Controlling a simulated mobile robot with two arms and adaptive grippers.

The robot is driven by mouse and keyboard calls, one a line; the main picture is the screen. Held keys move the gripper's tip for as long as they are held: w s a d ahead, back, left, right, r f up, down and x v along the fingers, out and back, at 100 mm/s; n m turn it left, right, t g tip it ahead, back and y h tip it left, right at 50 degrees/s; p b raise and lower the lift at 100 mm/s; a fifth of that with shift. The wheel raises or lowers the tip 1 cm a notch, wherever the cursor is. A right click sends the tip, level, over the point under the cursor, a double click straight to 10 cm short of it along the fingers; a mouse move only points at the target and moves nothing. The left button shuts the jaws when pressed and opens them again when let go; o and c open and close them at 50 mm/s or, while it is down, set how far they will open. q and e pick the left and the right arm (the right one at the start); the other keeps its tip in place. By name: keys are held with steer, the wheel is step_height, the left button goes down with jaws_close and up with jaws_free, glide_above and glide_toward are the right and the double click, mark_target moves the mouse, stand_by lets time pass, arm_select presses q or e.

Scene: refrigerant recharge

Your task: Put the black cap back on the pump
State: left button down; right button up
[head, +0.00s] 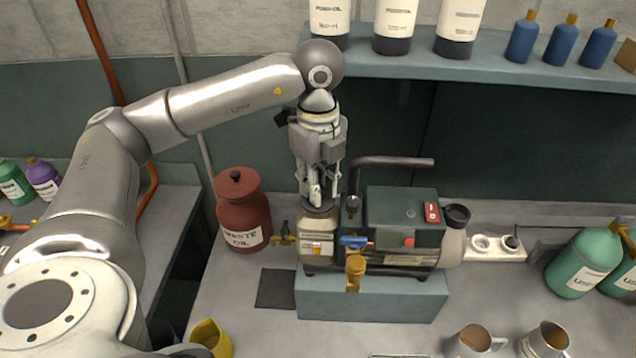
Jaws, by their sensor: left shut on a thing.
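The pump (405,222) is a dark green and black unit with a red switch, standing on a blue-grey block (372,300) on the bench. My left gripper (318,203) points down above the pump's left end. Its fingers are shut on the dark cap (318,212), which is at the top of the pump's labelled left part (317,246). The fingers partly hide the cap, and I cannot tell whether it is seated or just above the opening. My right gripper is not in view.
A red waste oil can (241,210) stands left of the pump. A brass valve (355,272) and a blue-handled valve (354,242) stick out in front. Metal jugs (474,341) stand at front right, green bottles (583,262) at right. A shelf (400,64) with bottles runs behind.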

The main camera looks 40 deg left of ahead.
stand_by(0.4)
arm_select(q)
steer(key=c, duration=1.2)
jaws_free()
steer(key=shift+o, duration=0.2)
steer(key=o, duration=0.4)
steer(key=shift+o, duration=0.2)
steer(key=shift+r+p, duration=2.25)
steer(key=shift+r, duration=1.25)
